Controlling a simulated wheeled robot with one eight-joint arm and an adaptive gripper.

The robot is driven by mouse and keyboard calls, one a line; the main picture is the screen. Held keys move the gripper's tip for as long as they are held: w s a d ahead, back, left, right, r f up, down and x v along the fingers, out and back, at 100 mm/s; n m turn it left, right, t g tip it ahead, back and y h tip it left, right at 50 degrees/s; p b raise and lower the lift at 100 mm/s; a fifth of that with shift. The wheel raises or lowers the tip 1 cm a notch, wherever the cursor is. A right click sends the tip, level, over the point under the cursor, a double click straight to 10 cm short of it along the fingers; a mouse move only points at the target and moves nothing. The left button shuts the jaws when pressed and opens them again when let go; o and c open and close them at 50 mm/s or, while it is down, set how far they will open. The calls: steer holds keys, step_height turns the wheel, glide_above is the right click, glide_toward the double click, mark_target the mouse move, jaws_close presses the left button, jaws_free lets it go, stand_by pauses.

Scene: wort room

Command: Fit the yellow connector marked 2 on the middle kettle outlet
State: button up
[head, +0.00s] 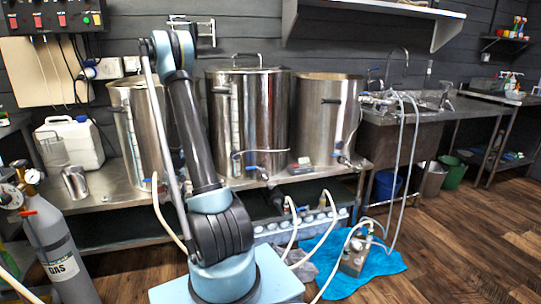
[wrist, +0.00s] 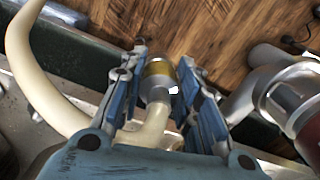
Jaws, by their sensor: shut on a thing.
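My gripper (wrist: 165,62) shows in the wrist view with its two blue-grey fingers on either side of a metal hose connector with a yellow band (wrist: 159,70). It is shut on this connector. A small white mark sits on the connector, but its number is not readable. A cream hose (wrist: 42,75) curves at left. In the head view the middle kettle (head: 240,110) stands on the steel bench, with its outlet (head: 263,174) low at the front, beside a blue handle. My arm hides my gripper and the held connector in the head view.
In the wrist view a metal fitting with a dark red part (wrist: 308,128) lies close at right. In the head view the left kettle (head: 128,120) and right kettle (head: 325,115) flank the middle one. A gas cylinder (head: 60,250) stands front left; a pump (head: 355,250) sits on a blue cloth.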

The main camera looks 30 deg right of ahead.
steer(key=s+d+r+m, duration=0.2)
steer(key=d+r+m, duration=0.3)
steer(key=d+m, duration=0.5)
steer(key=s+d+r+m, duration=0.2)
steer(key=d+r+m, duration=0.4)
steer(key=d, duration=0.6)
steer(key=s+d+r+m, duration=0.5)
steer(key=s+d+m, duration=0.2)
steer(key=d+m, duration=0.25)
steer(key=s+d+r+m, duration=0.4)
steer(key=s+d+m, duration=0.2)
steer(key=d+m, duration=0.35)
steer(key=shift+m, duration=0.4)
steer(key=shift+a+f, duration=0.2)
steer(key=shift+f, duration=1.55)
steer(key=shift+a+f, duration=0.2)
steer(key=shift+f, duration=1.55)
steer(key=shift+f, duration=1.25)
steer(key=o, duration=1.2)
steer(key=shift+o, duration=0.2)
